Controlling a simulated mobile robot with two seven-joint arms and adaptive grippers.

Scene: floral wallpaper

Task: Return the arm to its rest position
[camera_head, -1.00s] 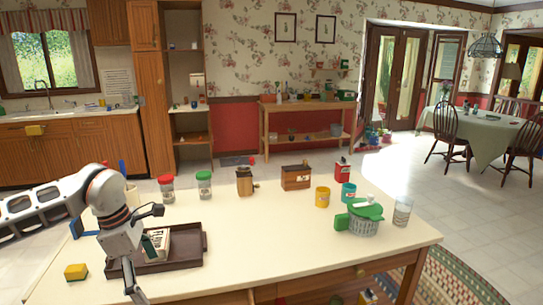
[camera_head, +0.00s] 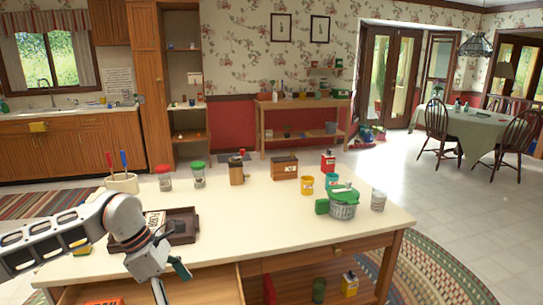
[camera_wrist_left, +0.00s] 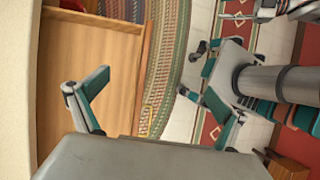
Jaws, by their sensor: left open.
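My left arm comes in from the left over the counter's front left corner in the head view. My left gripper (camera_head: 171,280) hangs beyond the counter's front edge, above an open drawer (camera_head: 205,290). Its teal-padded fingers are apart with nothing between them. In the left wrist view the gripper (camera_wrist_left: 145,87) is also open and empty, with the drawer's wooden floor (camera_wrist_left: 85,75) below. Grey parts of my own body show at the right there, with a gripper-like teal and grey part whose state is unclear. The head view does not show my right gripper.
A dark tray (camera_head: 184,236) holding a box (camera_head: 154,218) lies beside my left arm. A utensil holder (camera_head: 122,183), two jars, a canister (camera_head: 237,172), a brown box (camera_head: 284,168) and a green-lidded basket (camera_head: 343,205) stand farther off. The counter's front middle is clear.

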